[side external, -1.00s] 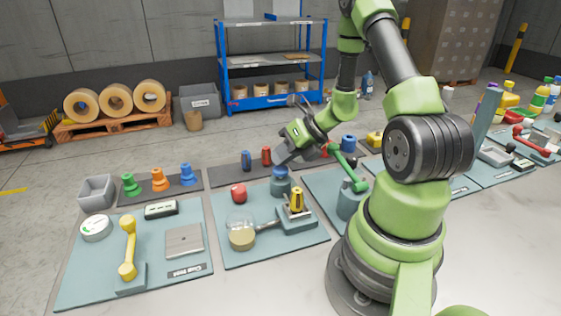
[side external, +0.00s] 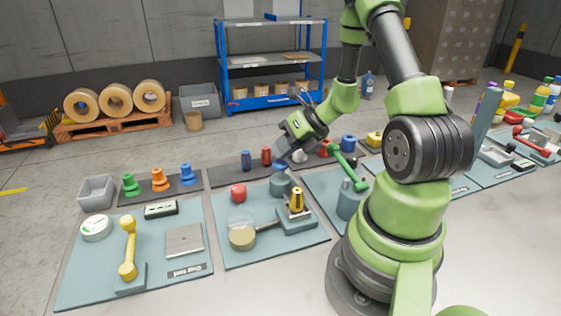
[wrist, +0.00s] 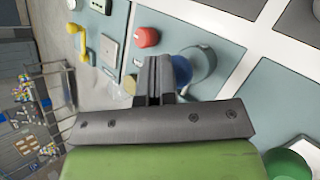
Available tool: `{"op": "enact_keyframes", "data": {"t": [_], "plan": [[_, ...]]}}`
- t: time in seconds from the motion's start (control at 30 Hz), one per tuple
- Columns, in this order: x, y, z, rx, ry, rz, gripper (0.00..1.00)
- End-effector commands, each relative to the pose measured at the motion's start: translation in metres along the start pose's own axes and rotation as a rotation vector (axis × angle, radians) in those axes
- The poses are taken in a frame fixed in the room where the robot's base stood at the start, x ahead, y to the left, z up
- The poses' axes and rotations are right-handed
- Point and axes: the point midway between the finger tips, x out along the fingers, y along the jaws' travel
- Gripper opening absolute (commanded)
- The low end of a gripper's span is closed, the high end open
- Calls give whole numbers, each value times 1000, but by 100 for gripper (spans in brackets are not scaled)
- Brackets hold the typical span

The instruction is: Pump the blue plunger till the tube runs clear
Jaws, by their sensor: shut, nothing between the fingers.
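The blue plunger (side external: 279,168) tops a round teal pump body (side external: 281,186) on the second teal mat from the left. In the wrist view the plunger (wrist: 182,71) lies just beside and partly behind my finger ends. My gripper (side external: 282,158) is shut and empty, tilted down close above the plunger; I cannot tell whether it touches. In the wrist view its fingers (wrist: 153,70) are together. A clear jar (side external: 241,238) with yellowish contents stands at the mat's front. I cannot make out a tube or its contents clearly.
A green lever (side external: 346,163) stands close to the right. Small blue (side external: 246,160) and red (side external: 266,155) pieces stand behind.

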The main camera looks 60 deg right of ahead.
Motion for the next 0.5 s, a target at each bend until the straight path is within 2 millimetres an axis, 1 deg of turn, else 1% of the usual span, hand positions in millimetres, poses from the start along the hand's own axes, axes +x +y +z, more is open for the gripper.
{"op": "enact_keyframes", "data": {"t": [0.2,0.5], "plan": [[-7,5,6,0,-2,-1,0],[-8,6,6,1,-2,0,0]]}}
